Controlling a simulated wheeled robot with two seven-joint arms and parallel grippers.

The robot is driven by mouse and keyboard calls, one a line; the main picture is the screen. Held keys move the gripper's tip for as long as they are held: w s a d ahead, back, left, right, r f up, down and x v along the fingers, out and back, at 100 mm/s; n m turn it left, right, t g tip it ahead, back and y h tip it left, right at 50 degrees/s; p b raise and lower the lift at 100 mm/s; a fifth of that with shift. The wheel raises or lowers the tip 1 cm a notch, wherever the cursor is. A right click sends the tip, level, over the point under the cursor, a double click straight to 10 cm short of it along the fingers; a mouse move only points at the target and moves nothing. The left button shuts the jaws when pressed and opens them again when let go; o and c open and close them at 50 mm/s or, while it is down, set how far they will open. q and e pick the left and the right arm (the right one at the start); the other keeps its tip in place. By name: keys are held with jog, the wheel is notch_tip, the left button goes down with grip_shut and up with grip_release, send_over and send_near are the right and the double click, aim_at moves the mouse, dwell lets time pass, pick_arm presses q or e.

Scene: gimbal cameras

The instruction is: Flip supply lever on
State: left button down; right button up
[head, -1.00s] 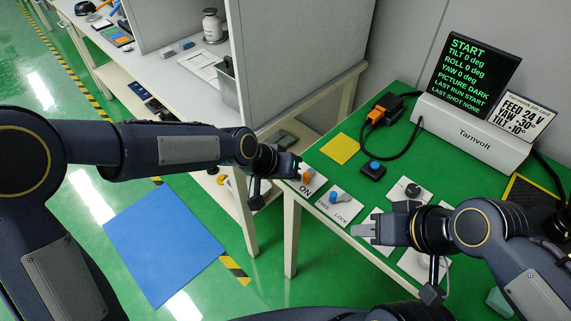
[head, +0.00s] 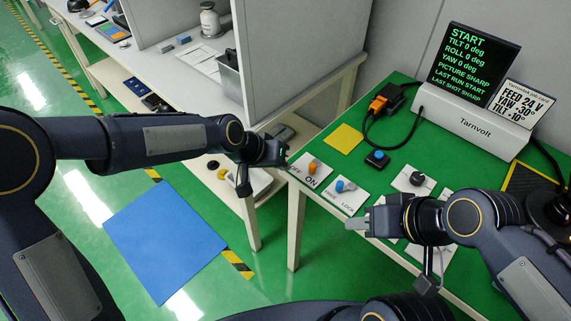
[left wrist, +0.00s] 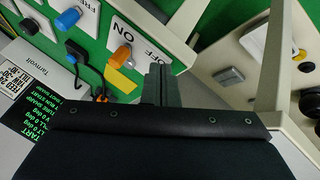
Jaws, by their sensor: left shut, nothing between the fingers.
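The supply lever (head: 313,168) has an orange tip and stands on a white plate marked OFF and ON at the bench's near left corner. Its tip appears to lean to the ON side, though it is small here. It also shows in the left wrist view as an orange knob (left wrist: 121,55). My left gripper (head: 284,152) is shut and empty, just left of the plate and apart from the lever. Its dark fingers (left wrist: 161,84) show in the left wrist view. My right gripper (head: 366,222) is over the bench's front edge by other plates; its finger gap is unclear.
A blue-tipped FREE/LOCK lever (head: 341,185) stands right of the supply lever. A blue button (head: 377,155), yellow square (head: 344,139) and black screen (head: 473,67) are farther back. A grey partition (head: 300,60) stands behind my left gripper.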

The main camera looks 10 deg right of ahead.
pick_arm(q)
jog(key=s+d+v, duration=0.1)
jog(key=v, duration=0.8)
jog(key=shift+s+a+r, duration=0.2)
jog(key=shift+s+r, duration=0.2)
jog(key=shift+p, duration=0.3)
